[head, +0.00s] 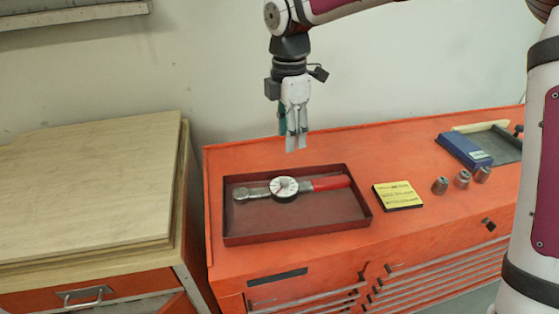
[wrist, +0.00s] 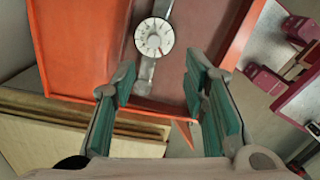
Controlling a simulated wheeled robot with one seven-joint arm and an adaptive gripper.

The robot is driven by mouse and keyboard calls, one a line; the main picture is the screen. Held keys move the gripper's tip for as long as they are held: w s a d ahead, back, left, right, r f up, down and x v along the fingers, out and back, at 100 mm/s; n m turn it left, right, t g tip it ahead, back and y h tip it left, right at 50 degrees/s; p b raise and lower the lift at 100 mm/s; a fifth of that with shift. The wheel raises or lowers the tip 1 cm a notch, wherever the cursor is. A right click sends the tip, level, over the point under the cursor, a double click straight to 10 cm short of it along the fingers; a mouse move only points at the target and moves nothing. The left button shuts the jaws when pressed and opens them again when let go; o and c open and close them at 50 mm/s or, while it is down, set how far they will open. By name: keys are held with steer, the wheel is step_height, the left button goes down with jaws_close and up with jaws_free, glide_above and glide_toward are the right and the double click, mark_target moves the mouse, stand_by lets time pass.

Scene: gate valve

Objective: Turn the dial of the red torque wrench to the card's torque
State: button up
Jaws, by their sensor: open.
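The red torque wrench (head: 328,183) lies in a dark red tray (head: 300,232) on the orange cabinet, its red handle to the right and its metal head to the left. Its round white dial (head: 284,187) faces up. The dial also shows in the wrist view (wrist: 154,37), beyond my fingers; its marks are too small to read. A yellow card (head: 398,195) lies right of the tray; its text is not legible. My gripper (head: 296,148) hangs above and behind the tray, pointing down. Its green-padded fingers are apart and empty in the wrist view (wrist: 165,105).
Several metal sockets (head: 462,179) stand right of the card. A blue box (head: 464,151) and a grey tray (head: 500,144) lie at the back right. A wooden-topped cabinet (head: 90,190) stands left. The orange top (head: 330,150) behind the tray is clear.

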mark_target(284, 180)
steer(key=shift+n, duration=0.3)
steer(key=f, duration=0.4)
steer(key=f+p, duration=0.1)
steer(key=f, duration=0.4)
steer(key=a+f+p, duration=0.1)
steer(key=f, duration=0.4)
steer(key=shift+w, duration=0.35)
steer(key=shift+c, duration=0.2)
jaws_close()
